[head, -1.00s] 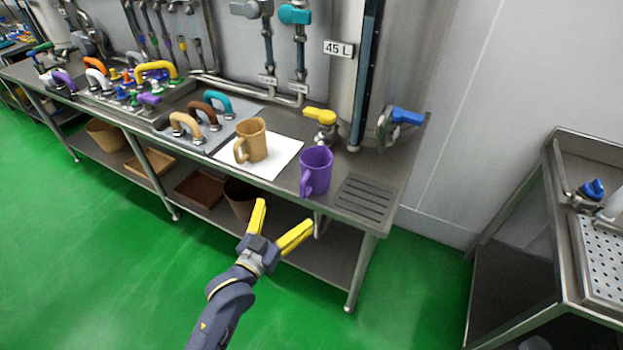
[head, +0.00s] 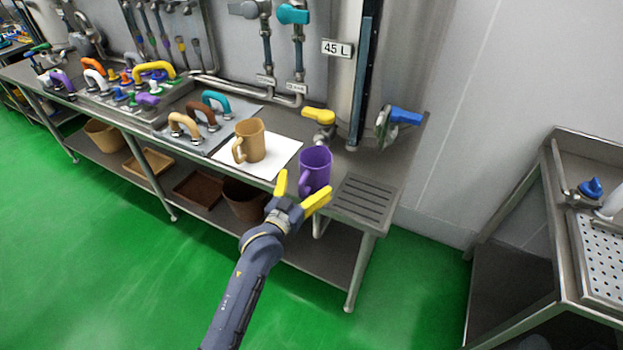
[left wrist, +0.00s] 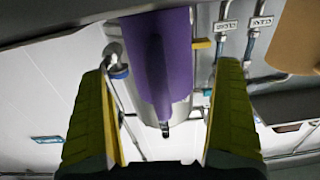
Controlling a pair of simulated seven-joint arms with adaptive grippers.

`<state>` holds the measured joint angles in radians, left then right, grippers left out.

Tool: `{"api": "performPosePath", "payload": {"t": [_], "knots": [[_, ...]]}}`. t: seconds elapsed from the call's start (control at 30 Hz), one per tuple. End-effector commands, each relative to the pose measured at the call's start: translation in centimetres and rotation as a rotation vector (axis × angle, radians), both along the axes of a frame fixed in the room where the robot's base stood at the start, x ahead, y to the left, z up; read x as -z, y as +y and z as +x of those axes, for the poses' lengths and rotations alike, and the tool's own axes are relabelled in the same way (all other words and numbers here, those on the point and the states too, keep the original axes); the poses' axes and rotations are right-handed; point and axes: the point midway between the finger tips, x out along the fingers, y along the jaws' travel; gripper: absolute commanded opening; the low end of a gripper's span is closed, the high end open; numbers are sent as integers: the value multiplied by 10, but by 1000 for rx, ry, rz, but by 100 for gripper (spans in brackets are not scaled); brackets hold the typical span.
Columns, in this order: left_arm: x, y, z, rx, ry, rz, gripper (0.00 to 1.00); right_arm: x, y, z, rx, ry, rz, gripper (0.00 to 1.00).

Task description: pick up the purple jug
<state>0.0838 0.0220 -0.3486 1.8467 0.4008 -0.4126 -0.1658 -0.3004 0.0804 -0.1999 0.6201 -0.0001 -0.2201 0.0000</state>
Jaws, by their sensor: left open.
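The purple jug (head: 316,168) stands upright on the steel bench, left of the drain grate, with its handle toward the front left. My left gripper (head: 303,186) is open and empty, just in front of the jug's handle in the head view. In the left wrist view the purple jug (left wrist: 160,60) appears between and beyond the two yellow fingers of the left gripper (left wrist: 163,115). No contact shows there. My right gripper is in neither view.
A tan jug (head: 252,140) stands on a white sheet (head: 285,151) left of the purple one. A yellow-handled valve (head: 319,116) and a blue-handled valve (head: 405,116) are behind. The drain grate (head: 365,198) is clear. A lower shelf holds brown containers (head: 243,200).

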Motion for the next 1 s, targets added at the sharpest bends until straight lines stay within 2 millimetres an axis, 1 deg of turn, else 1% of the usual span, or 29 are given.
{"api": "performPosePath", "payload": {"t": [0.13, 0.3, 0.43, 0.6, 0.8, 0.83, 1.0], "knots": [[-1, -4, 10, 0, 0, -1, 100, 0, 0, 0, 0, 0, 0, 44], [-3, -12, 30, 0, 0, -1, 100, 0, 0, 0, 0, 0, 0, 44], [-2, -18, 42, 0, 0, -1, 100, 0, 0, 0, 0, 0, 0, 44], [-2, -21, 48, 0, 0, 0, 100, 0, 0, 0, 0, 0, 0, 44], [-2, -21, 48, 0, 0, 0, 100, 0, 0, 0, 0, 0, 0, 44], [-2, -21, 48, 0, 0, 0, 99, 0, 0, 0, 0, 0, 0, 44], [-2, -21, 48, 0, 0, 0, 79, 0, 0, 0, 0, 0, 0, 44]]}}
